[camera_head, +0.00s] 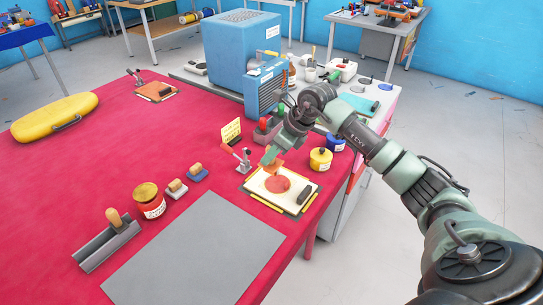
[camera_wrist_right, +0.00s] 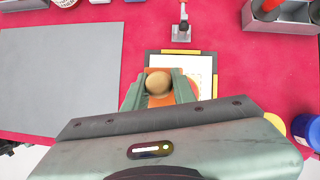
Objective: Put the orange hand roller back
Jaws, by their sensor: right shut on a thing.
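My right gripper (camera_head: 270,157) is shut on the orange hand roller (camera_head: 276,167) and holds it over or on the white board with a red-orange round patch (camera_head: 256,182). I cannot tell whether it touches the board. In the right wrist view, the roller's round wooden knob (camera_wrist_right: 158,82) sits between the fingers of the gripper (camera_wrist_right: 159,90), with orange showing around it. A grey holder (camera_head: 263,136) with a red and a green handle stands just behind; it also shows at the upper right of the wrist view (camera_wrist_right: 279,19). My left gripper is not in view.
A toggle clamp (camera_head: 243,160) stands at the board's back left, and a yellow sign (camera_head: 231,131) behind it. Yellow (camera_head: 320,159) and blue (camera_head: 335,142) jars stand to the right. A grey mat (camera_head: 195,250) and wooden-handled tools (camera_head: 177,188) lie at left. A blue machine (camera_head: 243,60) stands behind.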

